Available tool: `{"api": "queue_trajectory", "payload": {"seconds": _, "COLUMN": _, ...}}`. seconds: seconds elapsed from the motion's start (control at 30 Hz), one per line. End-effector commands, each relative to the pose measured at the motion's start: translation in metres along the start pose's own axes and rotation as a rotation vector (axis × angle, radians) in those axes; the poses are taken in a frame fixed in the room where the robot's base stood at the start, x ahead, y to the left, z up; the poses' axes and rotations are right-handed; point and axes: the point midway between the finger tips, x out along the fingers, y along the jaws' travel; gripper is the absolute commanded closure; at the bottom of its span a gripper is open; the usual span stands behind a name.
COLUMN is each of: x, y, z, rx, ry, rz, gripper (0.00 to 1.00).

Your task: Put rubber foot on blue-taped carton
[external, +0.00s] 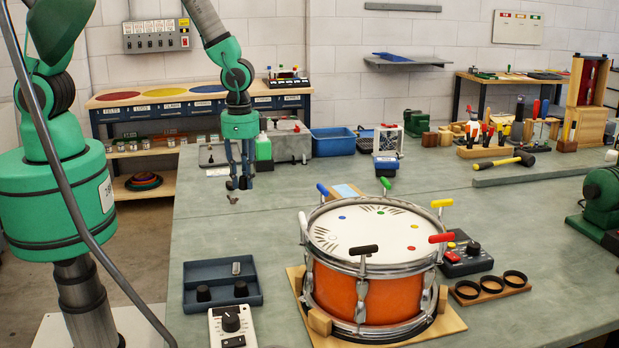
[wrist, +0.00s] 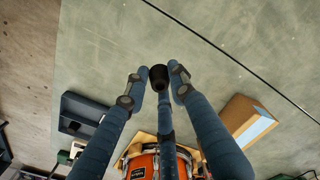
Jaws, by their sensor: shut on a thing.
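My gripper (external: 238,184) points down above the bench, left of and behind the drum. Its fingers are closed on a black rubber foot, a short dark cylinder (wrist: 159,77) between the fingertips in the wrist view. The foot is hard to make out in the external view. The blue-taped carton (wrist: 251,124) lies at the right in the wrist view, a brown box with a light blue strip. In the external view the carton (external: 346,190) is partly hidden behind the drum. My gripper is to its left and apart from it.
An orange drum (external: 362,297) with upright coloured-handled keys stands in front of the carton. A dark tray (external: 222,303) holds two black knob-like pieces and a metal piece. The bench behind the carton is fairly clear.

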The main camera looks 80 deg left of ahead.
Motion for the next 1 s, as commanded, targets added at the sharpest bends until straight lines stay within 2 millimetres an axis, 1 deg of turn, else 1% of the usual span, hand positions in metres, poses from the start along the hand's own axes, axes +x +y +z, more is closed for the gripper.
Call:
{"api": "queue_trajectory", "payload": {"seconds": 0.03, "x": -0.004, "y": 0.000, "z": -0.010, "rx": 0.004, "ry": 0.000, "rz": 0.000, "gripper": 0.89}}
{"api": "queue_trajectory", "payload": {"seconds": 0.1, "x": -0.008, "y": 0.001, "z": -0.023, "rx": 0.010, "ry": 0.000, "rz": 0.000, "gripper": 0.89}}
{"api": "queue_trajectory", "payload": {"seconds": 0.6, "x": -0.024, "y": 0.006, "z": -0.111, "rx": 0.051, "ry": -0.001, "rz": 0.000, "gripper": 0.89}}
{"api": "queue_trajectory", "payload": {"seconds": 0.7, "x": -0.026, "y": 0.007, "z": -0.125, "rx": 0.059, "ry": 0.001, "rz": 0.000, "gripper": 0.89}}
{"api": "queue_trajectory", "payload": {"seconds": 0.8, "x": -0.027, "y": 0.009, "z": -0.136, "rx": 0.064, "ry": -0.001, "rz": 0.000, "gripper": 0.89}}
{"api": "queue_trajectory", "payload": {"seconds": 1.0, "x": -0.028, "y": 0.010, "z": -0.148, "rx": 0.070, "ry": 0.000, "rz": 0.000, "gripper": 0.89}}
